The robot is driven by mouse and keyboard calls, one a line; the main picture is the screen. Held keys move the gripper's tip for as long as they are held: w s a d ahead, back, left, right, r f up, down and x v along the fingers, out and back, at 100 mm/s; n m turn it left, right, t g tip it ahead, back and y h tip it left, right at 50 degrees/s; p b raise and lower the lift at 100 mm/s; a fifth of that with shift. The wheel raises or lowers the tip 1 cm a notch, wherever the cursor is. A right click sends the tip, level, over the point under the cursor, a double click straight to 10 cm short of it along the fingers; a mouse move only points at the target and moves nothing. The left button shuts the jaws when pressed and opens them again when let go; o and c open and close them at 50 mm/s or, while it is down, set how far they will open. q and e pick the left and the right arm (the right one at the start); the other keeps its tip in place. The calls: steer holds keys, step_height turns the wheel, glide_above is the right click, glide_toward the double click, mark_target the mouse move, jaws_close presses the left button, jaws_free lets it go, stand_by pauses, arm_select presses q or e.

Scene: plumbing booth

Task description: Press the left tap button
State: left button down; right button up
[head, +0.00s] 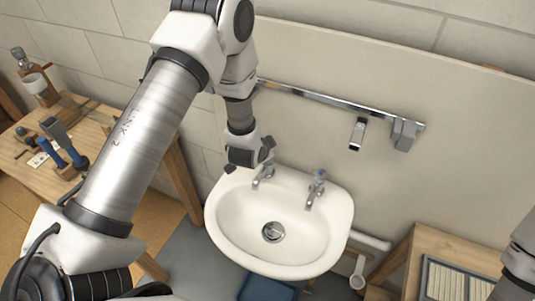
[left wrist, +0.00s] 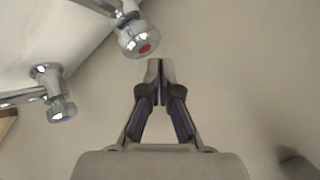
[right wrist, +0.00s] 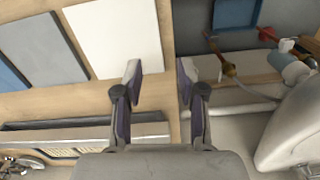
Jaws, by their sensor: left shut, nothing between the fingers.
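The left tap (head: 263,174) stands at the back left rim of the white basin (head: 222,232). In the left wrist view its chrome button (left wrist: 138,42) has a red dot. My left gripper (left wrist: 161,70) is shut and empty, with its fingertips just beside and slightly below that button in the picture; contact cannot be made out. In the head view the left gripper (head: 250,160) hangs by the left tap and partly covers it. The right tap (head: 316,188) has a blue mark and also shows in the left wrist view (left wrist: 58,100). My right gripper (right wrist: 160,70) is open and empty.
A wooden bench (head: 88,108) with tools is at left. A wooden table (head: 428,243) with a grey tray stands at right. A drain pipe (head: 358,272) is beneath the basin.

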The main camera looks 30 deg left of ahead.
arm_select(q)
steer(key=shift+r+p, duration=1.95)
steer(key=shift+r, duration=0.65)
arm_select(e)
steer(key=shift+r, duration=2.05)
arm_select(q)
steer(key=shift+f, duration=0.1)
arm_select(e)
steer(key=shift+f, duration=0.1)
